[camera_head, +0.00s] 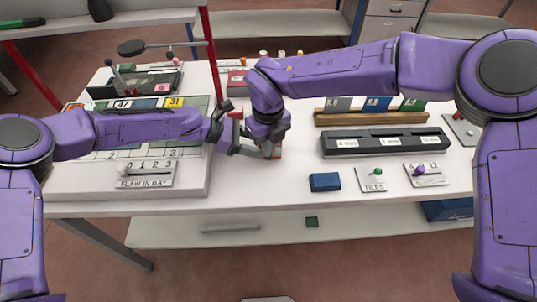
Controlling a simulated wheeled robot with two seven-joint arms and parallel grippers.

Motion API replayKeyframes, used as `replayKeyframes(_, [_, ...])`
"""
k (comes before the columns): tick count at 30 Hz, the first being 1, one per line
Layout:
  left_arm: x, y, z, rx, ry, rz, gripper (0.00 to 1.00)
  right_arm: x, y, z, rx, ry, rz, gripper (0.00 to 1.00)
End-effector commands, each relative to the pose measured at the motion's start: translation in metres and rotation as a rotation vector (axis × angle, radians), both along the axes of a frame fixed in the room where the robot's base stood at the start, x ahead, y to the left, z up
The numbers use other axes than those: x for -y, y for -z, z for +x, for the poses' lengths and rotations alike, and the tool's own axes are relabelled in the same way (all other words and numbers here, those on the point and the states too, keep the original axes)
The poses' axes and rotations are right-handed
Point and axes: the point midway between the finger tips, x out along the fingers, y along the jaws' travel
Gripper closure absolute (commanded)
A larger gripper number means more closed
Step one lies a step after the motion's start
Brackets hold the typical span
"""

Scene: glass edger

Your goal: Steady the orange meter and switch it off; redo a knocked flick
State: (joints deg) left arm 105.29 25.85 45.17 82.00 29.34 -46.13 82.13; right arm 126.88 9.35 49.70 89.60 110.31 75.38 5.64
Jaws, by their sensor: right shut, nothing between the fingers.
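The orange meter (278,153) is mostly hidden behind my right gripper; only a small orange-brown strip shows at the table's middle. My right gripper (262,152) points down and left in front of it, shut with nothing between its fingers. My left gripper (226,125) comes in from the left, close beside the right one. Its fingers overlap the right gripper in the picture, so I cannot tell whether they are open or touch the meter. The meter's switch is hidden.
A board with numbered cards and a "FLAW IN BAY" slider plate (146,175) lies at left. At right are a blue block (325,182), a "TILES" switch plate (372,180), a purple-knobbed plate (425,174) and a black labelled rack (387,142). The front middle of the table is clear.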

Motion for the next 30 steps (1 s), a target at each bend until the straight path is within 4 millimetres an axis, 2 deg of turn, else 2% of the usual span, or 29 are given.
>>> replayKeyframes(5, [0.000,-0.001,0.000,0.001,0.000,-0.001,0.63,0.000,0.031,-0.001,-0.005,-0.001,-0.001,1.00])
replayKeyframes(13, [0.000,-0.001,0.000,0.000,0.000,-0.001,0.63,0.000,0.028,0.000,-0.001,0.000,0.000,1.00])
replayKeyframes(30, [0.000,-0.001,0.000,0.000,0.000,-0.001,0.63,-0.001,-0.023,-0.009,0.000,0.000,0.000,1.00])
